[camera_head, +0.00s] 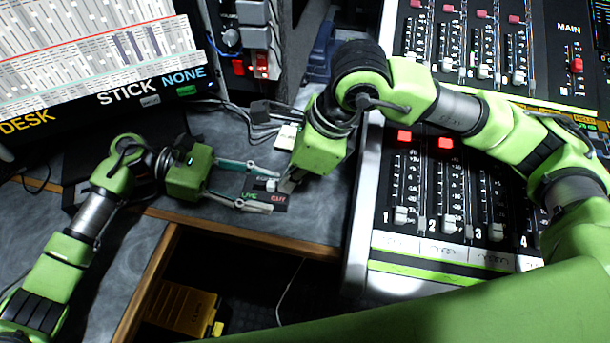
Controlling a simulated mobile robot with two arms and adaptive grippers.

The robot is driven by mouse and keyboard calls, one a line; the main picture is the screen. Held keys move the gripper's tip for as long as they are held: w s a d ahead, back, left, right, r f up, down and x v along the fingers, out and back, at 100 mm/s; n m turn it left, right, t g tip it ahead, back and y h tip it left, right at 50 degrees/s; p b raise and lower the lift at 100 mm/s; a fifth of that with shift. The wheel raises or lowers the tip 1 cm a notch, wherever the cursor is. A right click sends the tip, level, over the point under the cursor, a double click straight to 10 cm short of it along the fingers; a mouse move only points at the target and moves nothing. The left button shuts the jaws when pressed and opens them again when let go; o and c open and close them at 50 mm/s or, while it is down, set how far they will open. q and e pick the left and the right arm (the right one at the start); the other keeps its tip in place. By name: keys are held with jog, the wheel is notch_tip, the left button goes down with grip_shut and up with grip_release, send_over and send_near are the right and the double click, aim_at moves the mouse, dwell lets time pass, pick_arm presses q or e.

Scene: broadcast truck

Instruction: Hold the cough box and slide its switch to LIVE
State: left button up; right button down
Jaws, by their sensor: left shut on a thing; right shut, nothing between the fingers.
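The cough box (264,197) is a small dark box on the grey desk near its front edge. A green LIVE label is on its left part and a red CUT label on its right part. My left gripper (270,189) reaches in from the left and is shut on the box, one finger along its far side and one along its near side. My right gripper (287,185) is shut and empty, pointing down with its tips at the box's right part. A small pale piece, perhaps the switch, shows beside those tips; its exact position and any contact are unclear.
The mixing console (355,215) with several faders stands close on the right. A screen (90,55) is at the back left. Cables (240,118) and a white plug-like piece (287,136) lie behind the box. Below the desk edge is an open space with a yellow case (180,306).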

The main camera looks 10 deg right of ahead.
aim_at(269, 184)
jog(key=shift+a, duration=0.2)
jog(key=shift+w+a, duration=0.25)
jog(key=shift+a, duration=0.45)
jog(key=shift+w+a, duration=0.25)
jog(key=shift+a, duration=0.45)
jog(key=shift+d, duration=0.1)
jog(key=shift+s+d, duration=0.1)
jog(key=shift+d, duration=0.25)
jog(key=d, duration=0.1)
jog(key=d+r, duration=0.1)
jog(key=s+d, duration=0.1)
jog(key=shift+d+r, duration=0.15)
jog(key=shift+d, duration=0.15)
jog(key=v, duration=0.8)
jog(key=shift+r, duration=0.3)
jog(key=shift+s, duration=0.1)
